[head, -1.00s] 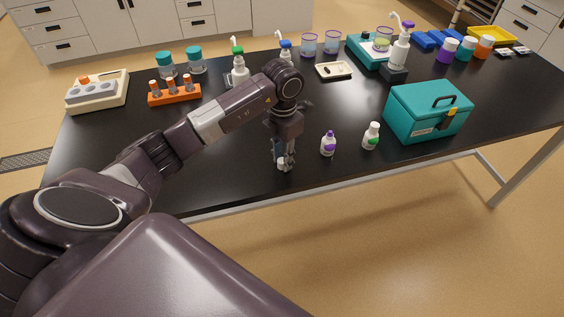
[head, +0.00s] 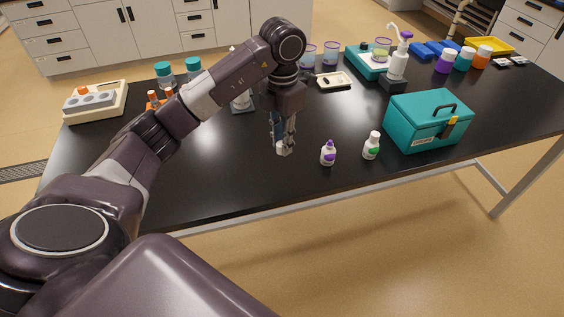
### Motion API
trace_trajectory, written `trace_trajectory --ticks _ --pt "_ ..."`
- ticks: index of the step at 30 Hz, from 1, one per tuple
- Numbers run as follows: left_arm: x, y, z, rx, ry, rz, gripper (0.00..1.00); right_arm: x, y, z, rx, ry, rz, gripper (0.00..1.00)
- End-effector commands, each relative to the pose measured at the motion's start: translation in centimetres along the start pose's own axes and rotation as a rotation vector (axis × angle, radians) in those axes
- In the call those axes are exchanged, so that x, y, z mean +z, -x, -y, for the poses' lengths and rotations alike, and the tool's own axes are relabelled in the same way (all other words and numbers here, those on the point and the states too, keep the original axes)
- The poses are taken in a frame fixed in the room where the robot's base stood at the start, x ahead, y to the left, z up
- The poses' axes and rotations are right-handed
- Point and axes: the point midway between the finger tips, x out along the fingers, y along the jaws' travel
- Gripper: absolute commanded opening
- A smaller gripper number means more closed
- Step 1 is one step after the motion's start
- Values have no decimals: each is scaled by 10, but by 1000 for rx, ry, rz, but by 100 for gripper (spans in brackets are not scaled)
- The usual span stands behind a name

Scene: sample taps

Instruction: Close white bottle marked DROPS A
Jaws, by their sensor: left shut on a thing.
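My left gripper (head: 284,142) points down over the front middle of the black table, its fingers shut on a small white thing (head: 284,151). The fingers hide much of it, so I cannot tell whether it is a whole bottle or only a cap. A white bottle with a purple cap and label (head: 328,154) stands upright just right of the gripper, apart from it. A white bottle with a green label and white cap (head: 371,147) stands farther right. Lettering on the bottles is too small to read, so I cannot tell which is DROPS A. My right gripper is out of view.
A teal toolbox (head: 427,120) stands right of the bottles on the black table (head: 230,185). A small beige tray (head: 334,81) and a pump bottle on a dark stand (head: 397,68) are behind. My left arm partly covers the orange rack. The table's front strip is clear.

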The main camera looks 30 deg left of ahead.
Motion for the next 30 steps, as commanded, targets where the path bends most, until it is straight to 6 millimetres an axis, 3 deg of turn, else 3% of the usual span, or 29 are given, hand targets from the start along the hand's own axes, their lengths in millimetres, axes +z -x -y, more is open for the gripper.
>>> trace_trajectory --ticks 1,3,12,18,30 --pt "0 20 -3 7 2 5 11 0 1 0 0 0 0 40" --pt "0 38 -2 6 2 4 11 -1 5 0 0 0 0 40" --pt "0 86 -1 2 2 0 11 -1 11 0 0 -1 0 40" --pt "0 97 0 0 2 -2 11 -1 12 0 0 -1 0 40" --pt "0 97 0 0 1 -2 11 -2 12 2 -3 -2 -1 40"
